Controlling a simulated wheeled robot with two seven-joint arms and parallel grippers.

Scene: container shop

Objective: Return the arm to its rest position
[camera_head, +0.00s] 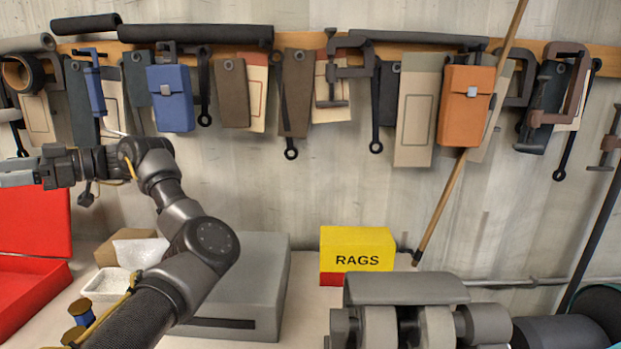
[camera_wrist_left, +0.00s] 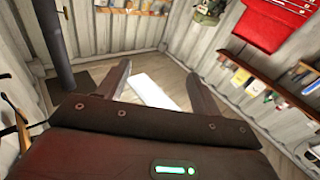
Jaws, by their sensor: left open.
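My left arm (camera_head: 205,245) rises from the bottom left of the head view, bends, and reaches toward the left edge. My left gripper (camera_head: 14,179) is at that edge, in front of the wall and above the red case. In the left wrist view the two fingers of my left gripper (camera_wrist_left: 161,84) stand wide apart with nothing held between them. A white flat piece (camera_wrist_left: 153,92) shows between them, beyond on the floor. My right gripper is not in view.
A wooden wall rail (camera_head: 290,45) carries clamps, wrenches, a blue pouch (camera_head: 170,98) and an orange pouch (camera_head: 466,105). On the bench are an open red case (camera_head: 35,225), a grey box (camera_head: 262,275) and a yellow RAGS box (camera_head: 357,250). A wooden pole (camera_head: 450,195) leans on the wall.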

